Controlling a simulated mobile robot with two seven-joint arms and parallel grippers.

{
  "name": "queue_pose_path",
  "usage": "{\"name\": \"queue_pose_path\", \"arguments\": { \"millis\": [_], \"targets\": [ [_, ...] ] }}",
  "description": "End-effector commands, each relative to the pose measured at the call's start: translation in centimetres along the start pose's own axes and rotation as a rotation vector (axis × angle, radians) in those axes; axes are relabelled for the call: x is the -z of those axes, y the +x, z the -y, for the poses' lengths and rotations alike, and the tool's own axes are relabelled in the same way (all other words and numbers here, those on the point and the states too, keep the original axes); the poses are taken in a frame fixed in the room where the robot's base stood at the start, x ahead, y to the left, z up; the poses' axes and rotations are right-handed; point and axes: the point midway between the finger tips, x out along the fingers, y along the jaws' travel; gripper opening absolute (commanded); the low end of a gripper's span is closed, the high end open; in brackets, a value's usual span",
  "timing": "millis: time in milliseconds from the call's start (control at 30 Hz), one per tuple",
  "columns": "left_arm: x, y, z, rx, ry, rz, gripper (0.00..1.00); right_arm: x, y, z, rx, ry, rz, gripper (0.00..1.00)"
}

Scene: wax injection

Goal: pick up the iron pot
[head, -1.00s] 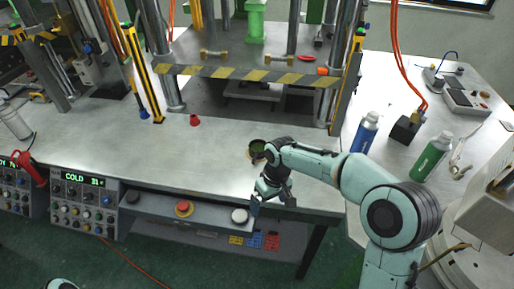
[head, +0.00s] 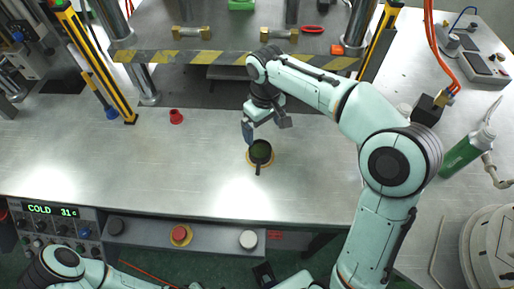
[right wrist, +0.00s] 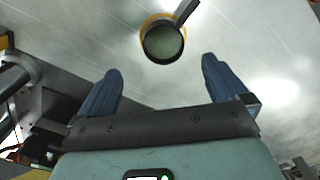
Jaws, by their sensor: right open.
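The iron pot (head: 260,152) is small, round and dark, with a greenish inside. It stands upright on a yellow-brown round base on the metal table, its handle pointing to the front. In the right wrist view the pot (right wrist: 164,44) is beyond the fingertips, roughly midway between them, with its handle to the upper right. My right gripper (head: 265,128) is open and empty, just behind the pot and apart from it. Its two blue fingers (right wrist: 157,78) show in the right wrist view. My left arm shows at the bottom left; its gripper cannot be made out.
The steel table (head: 120,170) is clear around the pot. A red cup-like piece (head: 176,117) stands to the left. The press with a striped edge (head: 200,57) is behind. A green bottle (head: 462,155) is at the right. A control panel (head: 52,225) is at the front left.

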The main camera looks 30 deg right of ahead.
Motion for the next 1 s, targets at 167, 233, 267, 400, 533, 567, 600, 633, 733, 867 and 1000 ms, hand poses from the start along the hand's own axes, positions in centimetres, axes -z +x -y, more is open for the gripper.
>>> {"name": "queue_pose_path", "arguments": {
  "millis": [167, 233, 267, 400, 533, 567, 600, 633, 733, 867, 1000],
  "targets": [
    [-0.2, 0.8, 0.4, 0.002, -0.002, 0.004, 0.0, -0.1, 4.0, 0.1, 0.002, -0.001, 0.006, 1.0],
    [-0.2, 0.9, 0.4, 0.002, -0.002, 0.004, 0.0, -0.1, 5.0, 0.1, 0.002, -0.001, 0.005, 1.0],
    [-0.2, 1.0, 0.4, 0.002, -0.002, 0.005, 0.0, -0.1, 5.3, 0.1, 0.002, -0.001, 0.004, 1.0],
    [-0.2, 1.1, 0.5, 0.002, -0.002, 0.005, 0.0, 0.0, 6.2, 0.1, 0.001, -0.001, 0.002, 1.0],
    [-0.2, 1.2, 0.5, 0.002, -0.002, 0.005, 0.0, 0.0, 7.5, 0.2, 0.002, -0.001, 0.005, 1.0],
    [-0.2, 1.2, 0.5, 0.002, -0.002, 0.005, 0.0, 0.0, 7.9, 0.2, 0.002, -0.001, 0.005, 1.0],
    [-0.2, 1.2, 0.5, 0.002, -0.002, 0.005, 0.0, 0.1, 8.6, 0.3, 0.002, -0.001, 0.005, 1.0],
    [-0.2, 1.3, 0.5, 0.002, -0.002, 0.005, 0.0, 0.1, 9.1, 0.4, 0.003, -0.001, 0.006, 1.0],
    [-0.2, 1.4, 0.6, 0.002, -0.002, 0.006, 0.0, 0.2, 10.4, 0.4, 0.001, 0.0, 0.004, 1.0],
    [-0.2, 1.5, 0.6, 0.002, -0.002, 0.006, 0.0, 0.2, 11.3, 0.4, 0.002, 0.0, 0.002, 1.0],
    [-0.2, 1.5, 0.6, 0.002, -0.002, 0.006, 0.0, 0.2, 11.4, 0.5, 0.002, -0.001, 0.0, 1.0]
  ]
}}
